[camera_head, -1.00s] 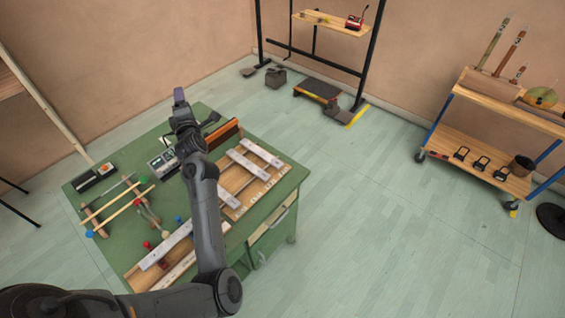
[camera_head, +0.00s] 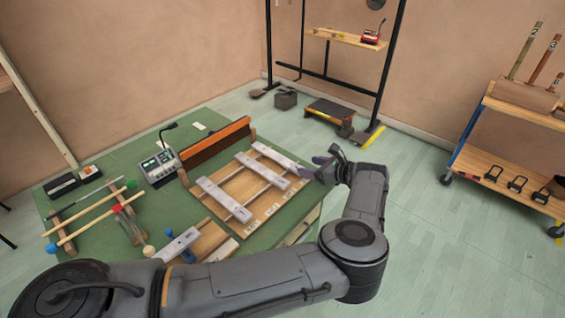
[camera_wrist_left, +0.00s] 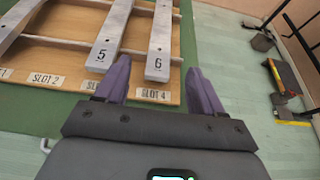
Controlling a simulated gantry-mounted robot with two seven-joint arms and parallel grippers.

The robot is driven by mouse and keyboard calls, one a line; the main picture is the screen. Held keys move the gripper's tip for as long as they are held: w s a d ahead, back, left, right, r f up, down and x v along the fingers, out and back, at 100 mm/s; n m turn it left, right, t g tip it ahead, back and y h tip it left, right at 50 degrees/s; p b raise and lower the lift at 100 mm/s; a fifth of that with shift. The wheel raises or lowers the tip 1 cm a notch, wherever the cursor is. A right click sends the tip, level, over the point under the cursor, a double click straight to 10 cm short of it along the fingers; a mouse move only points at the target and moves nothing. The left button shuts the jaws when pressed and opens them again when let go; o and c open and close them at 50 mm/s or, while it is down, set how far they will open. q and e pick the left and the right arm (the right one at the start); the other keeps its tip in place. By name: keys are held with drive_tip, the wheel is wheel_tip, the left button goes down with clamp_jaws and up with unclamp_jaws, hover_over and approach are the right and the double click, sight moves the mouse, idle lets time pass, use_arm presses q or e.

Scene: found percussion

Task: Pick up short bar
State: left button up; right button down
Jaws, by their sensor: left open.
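The bar marked 6 (camera_wrist_left: 160,45) is a pale metal bar on a wooden board, and looks like the short bar. It lies rightmost on the board in the head view (camera_head: 275,156). The bar marked 5 (camera_wrist_left: 110,45) lies to its left in the wrist view, with a further bar beyond. My left gripper (camera_head: 323,162) is at the near right end of bar 6, open and empty. In the wrist view its purple fingers (camera_wrist_left: 158,75) appear either side of the numbered end of bar 6. Contact cannot be told. My right gripper is not in view.
The board (camera_head: 262,205) has slot labels and rests on a green table (camera_head: 110,155). Another framed bar (camera_head: 176,244) lies nearer, partly behind my arm. Mallets (camera_head: 90,222), a small device (camera_head: 160,166) and a brown upright panel (camera_head: 215,145) stand left and behind.

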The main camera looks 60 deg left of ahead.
use_arm(q)
approach(285, 161)
drive_tip(key=shift+b+x, duration=0.3)
drive_tip(key=shift+x, duration=0.9)
drive_tip(key=shift+b+x, duration=0.7)
drive_tip(key=shift+x, duration=1.9)
drive_tip(key=shift+w, duration=0.1)
drive_tip(key=shift+c, duration=0.9)
drive_tip(key=shift+r, duration=0.1)
drive_tip(key=c, duration=1)
